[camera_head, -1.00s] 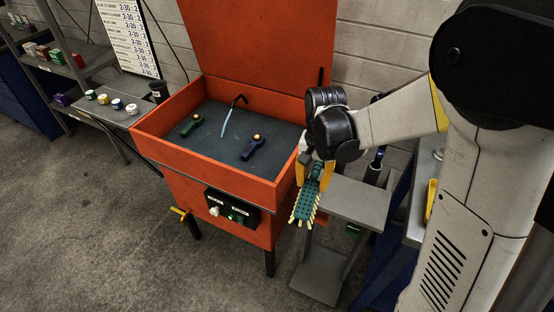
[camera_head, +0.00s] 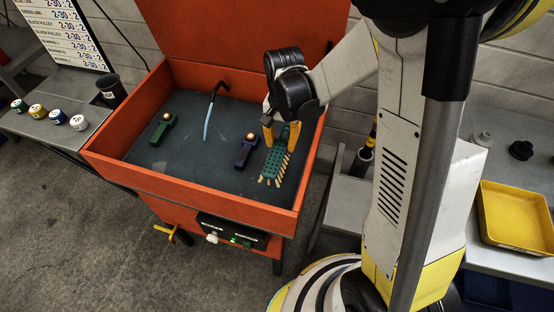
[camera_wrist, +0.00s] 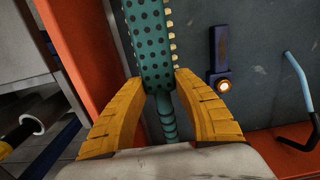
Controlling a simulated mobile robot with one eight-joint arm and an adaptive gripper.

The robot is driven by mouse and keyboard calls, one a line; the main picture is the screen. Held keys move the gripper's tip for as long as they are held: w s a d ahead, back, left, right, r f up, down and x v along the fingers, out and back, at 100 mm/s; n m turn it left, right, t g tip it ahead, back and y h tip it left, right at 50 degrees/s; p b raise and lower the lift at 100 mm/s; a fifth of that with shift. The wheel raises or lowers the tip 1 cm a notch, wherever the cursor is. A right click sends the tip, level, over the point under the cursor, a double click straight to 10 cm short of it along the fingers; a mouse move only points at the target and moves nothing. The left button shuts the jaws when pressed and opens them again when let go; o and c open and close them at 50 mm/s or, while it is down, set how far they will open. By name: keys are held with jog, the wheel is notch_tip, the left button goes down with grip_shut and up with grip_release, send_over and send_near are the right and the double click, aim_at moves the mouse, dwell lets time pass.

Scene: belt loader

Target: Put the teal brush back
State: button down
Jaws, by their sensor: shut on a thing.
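The teal brush (camera_head: 272,165) has a dotted back and pale bristles along its side. My gripper (camera_head: 281,134) is shut on it, with yellow fingers on either side of its handle end. In the head view the brush is over the right part of the orange bin (camera_head: 200,188), inside its walls. I cannot tell whether the brush touches the grey floor of the bin. In the wrist view the brush (camera_wrist: 152,45) points away between the yellow fingers (camera_wrist: 160,100). Part of the handle is hidden by the fingers.
In the bin lie a blue-purple tool (camera_head: 246,150), a green tool (camera_head: 163,128) and a black-and-blue hooked tube (camera_head: 210,112). A shelf with several small jars (camera_head: 57,117) stands at left. A yellow tray (camera_head: 514,222) is on the bench at right.

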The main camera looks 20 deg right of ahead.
notch_tip(320, 180, down, 8)
jog(key=b, duration=0.3)
jog(key=shift+f, duration=0.15)
jog(key=c, duration=1)
grip_release()
